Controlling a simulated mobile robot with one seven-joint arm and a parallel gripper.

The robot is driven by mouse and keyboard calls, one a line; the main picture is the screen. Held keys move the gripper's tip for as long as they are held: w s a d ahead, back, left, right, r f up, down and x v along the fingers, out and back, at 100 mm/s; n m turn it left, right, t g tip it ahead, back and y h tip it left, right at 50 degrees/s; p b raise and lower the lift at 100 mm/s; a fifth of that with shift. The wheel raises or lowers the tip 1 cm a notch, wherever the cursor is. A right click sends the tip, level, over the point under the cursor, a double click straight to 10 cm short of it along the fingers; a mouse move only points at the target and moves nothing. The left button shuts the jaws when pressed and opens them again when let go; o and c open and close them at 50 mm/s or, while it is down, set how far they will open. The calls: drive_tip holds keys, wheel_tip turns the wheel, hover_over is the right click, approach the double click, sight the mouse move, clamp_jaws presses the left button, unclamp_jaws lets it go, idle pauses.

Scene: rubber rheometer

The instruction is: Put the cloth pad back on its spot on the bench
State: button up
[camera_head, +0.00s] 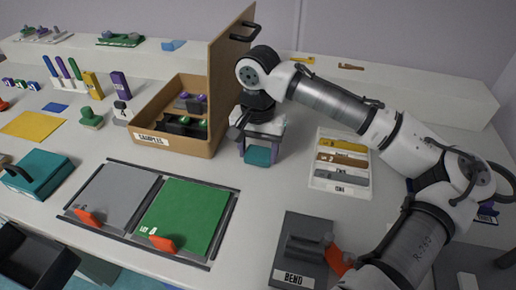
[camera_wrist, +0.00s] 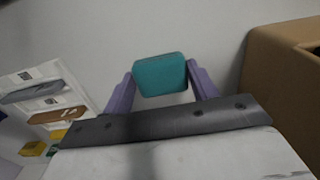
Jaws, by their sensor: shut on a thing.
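The cloth pad, a small teal block (camera_head: 258,156), is held between the two purple fingers of my gripper (camera_head: 258,150), just right of the samples box. In the wrist view the teal pad (camera_wrist: 160,73) sits between the fingertips of my gripper (camera_wrist: 160,80), which are shut on its two sides. Grey bench surface shows beyond it. I cannot tell whether the pad touches the bench or hangs just above it. A small flat blue patch (camera_head: 55,107) lies on the bench at the left; I cannot tell whether it is the pad's spot.
The open wooden samples box (camera_head: 150,141) and its raised lid (camera_head: 228,80) stand close to the left of my gripper. A white tray (camera_head: 338,186) with coloured strips lies to the right. Green (camera_head: 185,215) and grey (camera_head: 115,197) plates lie in front. Some bare bench lies between.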

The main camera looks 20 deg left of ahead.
sight(258, 154)
drive_tip(key=o, duration=1)
drive_tip(key=shift+o, duration=0.2)
wheel_tip(258, 154, up, 12)
drive_tip(key=shift+r, duration=0.1)
